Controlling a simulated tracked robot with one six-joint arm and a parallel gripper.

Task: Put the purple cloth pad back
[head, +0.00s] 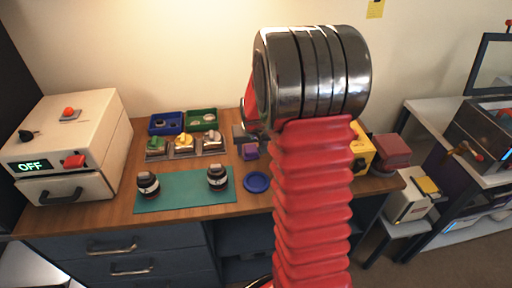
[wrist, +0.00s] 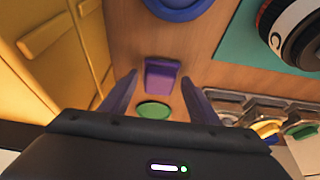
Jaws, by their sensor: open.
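The purple cloth pad (head: 250,151) is on the wooden bench, at the back just left of my arm. In the wrist view the pad (wrist: 161,77) shows as a small purple block near the middle. A flat green disc (wrist: 153,111) lies close to it, on my gripper's side. My gripper (wrist: 158,84) is open and empty. Its two fingers reach down on either side of the pad and disc in the picture; I cannot tell how high above they are. In the head view the gripper (head: 242,134) is partly hidden behind my red arm, close to the pad.
A blue round dish (head: 257,182) lies in front of the pad. A teal mat (head: 186,189) with two dark lens parts lies to the left. Blue (head: 166,122) and green (head: 203,118) bins stand behind small trays. A yellow box (head: 361,150) stands right of my arm.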

